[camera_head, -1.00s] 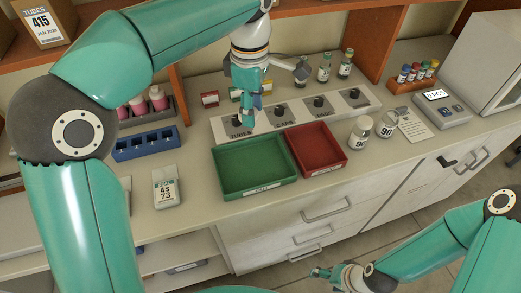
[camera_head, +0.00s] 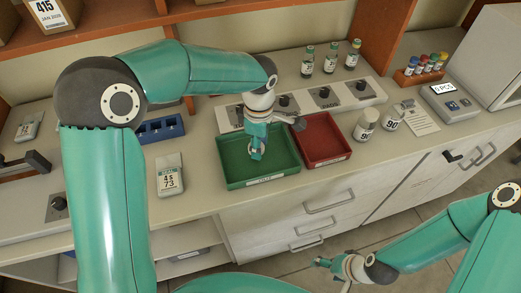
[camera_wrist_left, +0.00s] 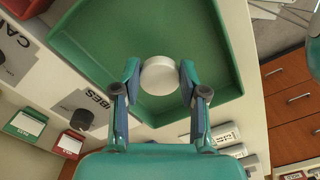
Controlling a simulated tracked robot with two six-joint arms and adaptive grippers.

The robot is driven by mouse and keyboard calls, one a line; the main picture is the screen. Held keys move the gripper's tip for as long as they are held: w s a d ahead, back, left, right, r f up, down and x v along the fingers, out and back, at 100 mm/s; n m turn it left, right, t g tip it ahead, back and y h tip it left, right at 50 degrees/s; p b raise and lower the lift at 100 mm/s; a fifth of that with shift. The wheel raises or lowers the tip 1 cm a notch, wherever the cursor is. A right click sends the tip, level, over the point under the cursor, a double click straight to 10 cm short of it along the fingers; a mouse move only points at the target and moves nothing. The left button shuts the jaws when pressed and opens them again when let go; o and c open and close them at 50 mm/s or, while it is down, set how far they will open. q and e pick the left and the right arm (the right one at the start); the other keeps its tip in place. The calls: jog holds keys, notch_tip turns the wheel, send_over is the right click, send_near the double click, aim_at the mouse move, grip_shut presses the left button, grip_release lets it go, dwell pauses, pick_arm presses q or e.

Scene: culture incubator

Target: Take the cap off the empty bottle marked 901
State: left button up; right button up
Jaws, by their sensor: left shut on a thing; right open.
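My left gripper (camera_head: 256,154) is over the green tray (camera_head: 226,176) and points down. In the left wrist view its fingers (camera_wrist_left: 159,82) are shut on a round white cap (camera_wrist_left: 159,75), with the green tray (camera_wrist_left: 110,45) behind it. I cannot tell whether the cap touches the tray floor. Two pale bottles stand right of the red tray, a left one (camera_head: 366,124) and a right one (camera_head: 392,118). Their labels begin with 90; the last digit is not readable, so I cannot tell which is 901. My right gripper (camera_head: 330,263) is open and empty, low in front of the cabinet.
The red tray (camera_head: 343,151) adjoins the green one. Behind are a labelled panel with black knobs (camera_head: 354,91) and several vials (camera_head: 331,58). A blue rack (camera_head: 160,131), a scale (camera_head: 445,101) and a vial rack (camera_head: 419,75) stand on the bench.

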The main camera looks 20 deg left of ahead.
pick_arm(q)
notch_tip(320, 180, down, 3)
jog(key=shift+f, duration=0.1)
jog(key=shift+f, duration=0.1)
jog(key=o, duration=1.3)
jog(key=shift+w, duration=0.1)
